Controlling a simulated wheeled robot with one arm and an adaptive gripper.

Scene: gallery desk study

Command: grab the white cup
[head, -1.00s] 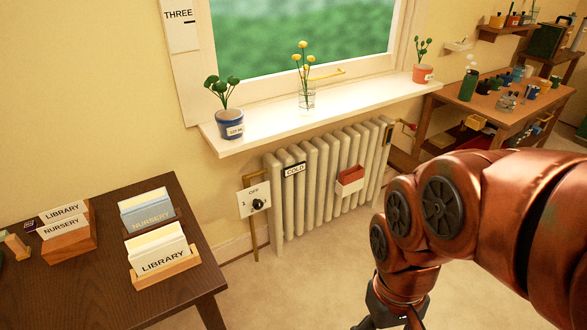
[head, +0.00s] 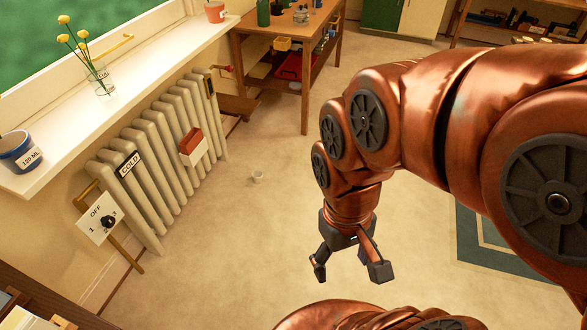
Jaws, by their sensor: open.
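My gripper (head: 349,272) points down over the bare floor, to the right of and nearer than this object. Its fingers are apart with nothing between them.
The radiator (head: 170,150) stands under the windowsill (head: 140,82) at left, with a red and white holder (head: 192,147) on it. A wooden table (head: 303,75) stands at the back. A dark-bordered rug (head: 478,245) lies at right. The floor between is clear.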

